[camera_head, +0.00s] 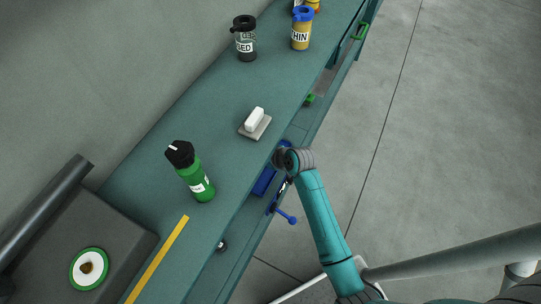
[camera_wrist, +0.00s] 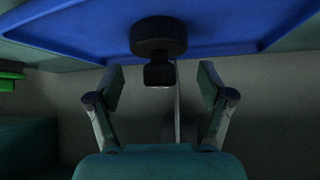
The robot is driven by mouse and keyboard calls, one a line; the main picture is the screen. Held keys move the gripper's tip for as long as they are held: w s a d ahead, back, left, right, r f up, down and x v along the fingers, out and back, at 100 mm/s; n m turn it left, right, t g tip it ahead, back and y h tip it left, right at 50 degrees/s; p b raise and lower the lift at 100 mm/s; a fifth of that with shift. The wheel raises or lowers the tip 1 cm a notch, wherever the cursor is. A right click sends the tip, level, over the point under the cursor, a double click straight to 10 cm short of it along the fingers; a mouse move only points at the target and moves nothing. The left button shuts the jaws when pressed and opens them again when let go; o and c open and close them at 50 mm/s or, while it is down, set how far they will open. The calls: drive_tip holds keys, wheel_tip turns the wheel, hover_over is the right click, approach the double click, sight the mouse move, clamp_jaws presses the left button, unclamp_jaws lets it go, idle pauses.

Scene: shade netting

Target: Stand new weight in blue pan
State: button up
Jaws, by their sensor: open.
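The blue pan (camera_head: 264,181) shows in the head view on the lower ledge in front of the bench, partly hidden by my arm. In the wrist view the blue pan (camera_wrist: 85,32) spans the top. A black weight (camera_wrist: 160,36) with a narrower knob stands against the pan's surface there. My gripper (camera_wrist: 160,84) is open, one finger on each side of the knob, with clear gaps on both sides. In the head view my gripper (camera_head: 284,187) is small and dark beside the pan. I cannot make out the weight there.
On the bench stand a green bottle (camera_head: 195,180), a white block on a grey plate (camera_head: 256,131), a dark jar (camera_head: 245,42) and a yellow jar (camera_head: 301,30). A blue-knobbed handle (camera_head: 288,216) sticks out by the pan. Open floor (camera_head: 440,130) lies to the right.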

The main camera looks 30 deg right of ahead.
drive_tip(key=v, duration=0.9)
drive_tip(key=shift+s, duration=0.1)
drive_tip(key=s+a+f+m+t+h, duration=0.2)
drive_tip(key=s+m+t+h, duration=0.1)
drive_tip(key=s, duration=1.5)
drive_tip(key=s+r+m+t, duration=0.1)
drive_tip(key=s+r+t, duration=0.2)
drive_tip(key=s+r, duration=1.2)
drive_tip(key=s, duration=0.3)
drive_tip(key=shift+a, duration=0.35)
drive_tip(key=shift+r, duration=0.1)
